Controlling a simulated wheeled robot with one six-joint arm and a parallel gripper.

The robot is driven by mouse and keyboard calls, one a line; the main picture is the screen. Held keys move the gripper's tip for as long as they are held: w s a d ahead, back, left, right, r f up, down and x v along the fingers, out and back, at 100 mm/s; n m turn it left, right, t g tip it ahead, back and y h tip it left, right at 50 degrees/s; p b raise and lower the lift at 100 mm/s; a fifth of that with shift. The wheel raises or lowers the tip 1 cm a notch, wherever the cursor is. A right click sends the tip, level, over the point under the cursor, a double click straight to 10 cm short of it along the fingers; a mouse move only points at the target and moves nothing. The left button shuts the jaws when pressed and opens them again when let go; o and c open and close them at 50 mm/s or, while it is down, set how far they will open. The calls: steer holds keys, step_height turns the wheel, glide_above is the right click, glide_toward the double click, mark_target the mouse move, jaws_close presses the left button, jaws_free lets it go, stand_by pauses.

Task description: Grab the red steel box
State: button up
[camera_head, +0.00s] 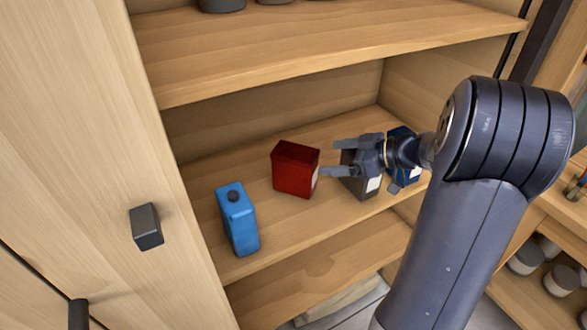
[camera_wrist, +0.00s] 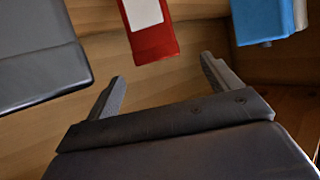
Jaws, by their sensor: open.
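The red steel box (camera_head: 294,170) stands upright on the middle wooden shelf, with a pale label on its right side. My gripper (camera_head: 338,158) is to its right, with its open fingers pointing left toward the box. The fingertips are close to it, and nothing is between them. In the wrist view the red box (camera_wrist: 152,32) with its white label is beyond the open fingers (camera_wrist: 160,75), at the top. The view does not show any contact.
A blue container (camera_head: 238,220) stands left of the red box near the shelf's front. A dark grey box (camera_head: 360,185) and another blue box (camera_head: 410,178) stand right, partly behind my gripper. The shelf above (camera_head: 330,45) limits height. A cabinet door (camera_head: 80,120) is at left.

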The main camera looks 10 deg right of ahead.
mark_target(300, 158)
steer(key=p+x, duration=0.1)
steer(key=x, duration=0.3)
steer(key=shift+w+a, duration=0.2)
steer(key=shift+a, duration=0.15)
steer(key=shift+d+p+x, duration=0.2)
steer(key=shift+p+x, duration=1.35)
steer(key=shift+x, duration=1.4)
steer(key=shift+w+f, duration=0.15)
steer(key=shift+f, duration=0.05)
steer(key=c, duration=1.4)
steer(key=shift+c, duration=0.4)
steer(key=shift+r, duration=0.15)
